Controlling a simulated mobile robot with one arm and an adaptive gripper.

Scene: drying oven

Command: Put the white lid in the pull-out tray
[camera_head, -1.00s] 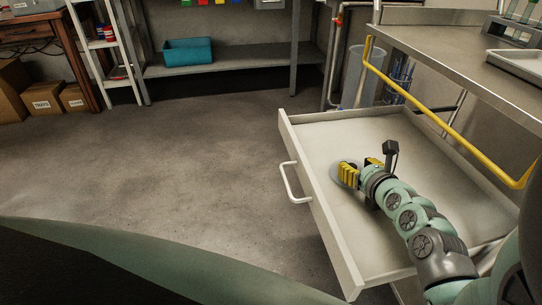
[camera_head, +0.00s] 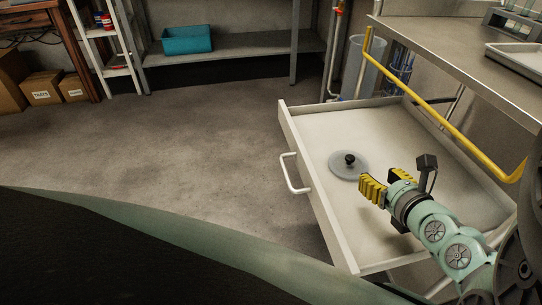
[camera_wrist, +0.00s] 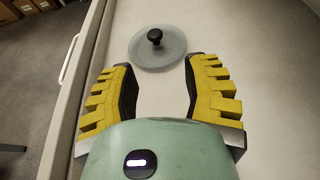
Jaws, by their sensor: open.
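The lid (camera_head: 342,169) is a round, greyish, translucent-looking disc with a black knob on top. It lies flat, knob up, on the floor of the pull-out tray (camera_head: 330,132), a pale drawer that stands open. My gripper (camera_head: 374,188) is open and empty, a little to the right of and nearer than the lid, apart from it. In the wrist view the lid (camera_wrist: 158,54) lies beyond the yellow fingertips of my gripper (camera_wrist: 160,78), with nothing between the fingers. The whole lid shows, with no part hidden in the wrist view.
The tray's front wall with its white handle (camera_head: 291,174) is on the left. A yellow rail (camera_head: 440,112) runs along the steel bench (camera_head: 460,62) above the tray's right side. The floor (camera_head: 170,150) to the left is clear.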

